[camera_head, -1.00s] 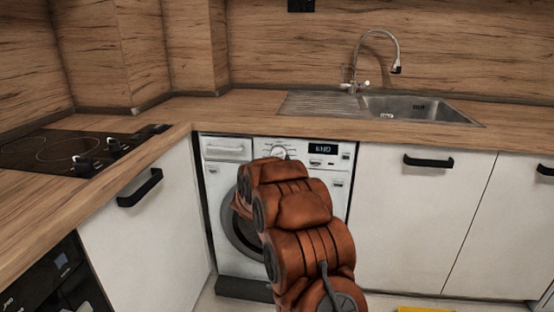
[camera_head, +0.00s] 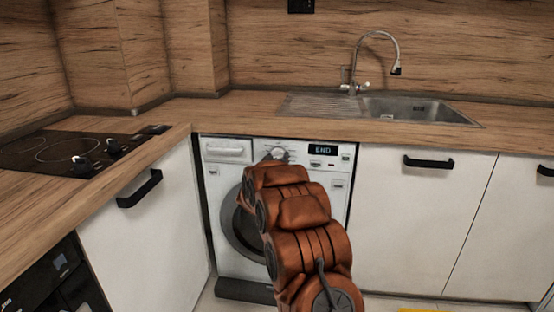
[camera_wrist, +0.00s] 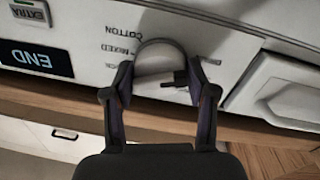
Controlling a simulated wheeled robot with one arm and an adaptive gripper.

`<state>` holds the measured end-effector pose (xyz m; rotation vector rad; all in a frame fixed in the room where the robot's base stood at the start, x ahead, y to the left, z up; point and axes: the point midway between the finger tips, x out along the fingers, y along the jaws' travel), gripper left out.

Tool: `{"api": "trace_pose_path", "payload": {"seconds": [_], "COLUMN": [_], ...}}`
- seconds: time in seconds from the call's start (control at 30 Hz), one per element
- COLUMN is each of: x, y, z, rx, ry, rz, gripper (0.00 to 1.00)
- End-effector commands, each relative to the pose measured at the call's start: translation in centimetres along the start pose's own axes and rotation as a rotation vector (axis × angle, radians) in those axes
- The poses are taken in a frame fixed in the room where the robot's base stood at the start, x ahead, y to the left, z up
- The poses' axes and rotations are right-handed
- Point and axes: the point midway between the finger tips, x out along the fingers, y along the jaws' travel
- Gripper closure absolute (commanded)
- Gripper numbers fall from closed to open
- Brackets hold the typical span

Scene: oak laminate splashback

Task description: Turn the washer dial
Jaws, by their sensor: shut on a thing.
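The white washer (camera_head: 222,178) stands under the counter between the cabinets. Its dial (camera_head: 279,152) shows at the top of the front panel, just above my arm. In the wrist view, the round silver dial (camera_wrist: 160,55) sits between the two fingers of my gripper (camera_wrist: 160,78), one finger on each side, and the gripper is shut on it. Printed words such as COTTON are beside the dial, upside down in this view. The washer display (camera_head: 323,150) reads END. My arm hides my gripper in the head view and covers part of the washer door (camera_head: 240,240).
The wooden counter (camera_head: 240,108) runs just above the washer. A detergent drawer (camera_head: 224,149) is left of the dial. White cabinets with black handles (camera_head: 428,161) flank the washer. A hob (camera_head: 60,150) is at left and a sink (camera_head: 415,109) at right.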

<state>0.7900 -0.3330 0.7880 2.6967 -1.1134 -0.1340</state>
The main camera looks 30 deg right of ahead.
Motion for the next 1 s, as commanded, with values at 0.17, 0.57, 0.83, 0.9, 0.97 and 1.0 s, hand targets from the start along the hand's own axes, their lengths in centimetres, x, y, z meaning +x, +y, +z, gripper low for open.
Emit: {"api": "trace_pose_path", "payload": {"seconds": [0.17, 0.57, 0.83, 0.9, 0.97, 1.0], "x": [-0.02, -0.05, -0.05, -0.08, -0.05, -0.07], "y": [-0.07, -0.14, -0.16, -0.27, -0.19, -0.26], "z": [0.01, -0.03, -0.07, -0.11, -0.05, -0.06], "rx": [-0.001, 0.058, 0.245, 0.308, 0.365, 0.403], "ry": [0.000, -0.004, -0.016, -0.020, -0.024, -0.027], "rz": [-0.001, -0.003, -0.006, -0.009, -0.008, -0.010], "gripper": [0.74, 0.79, 0.79, 0.79, 0.79, 0.79]}}
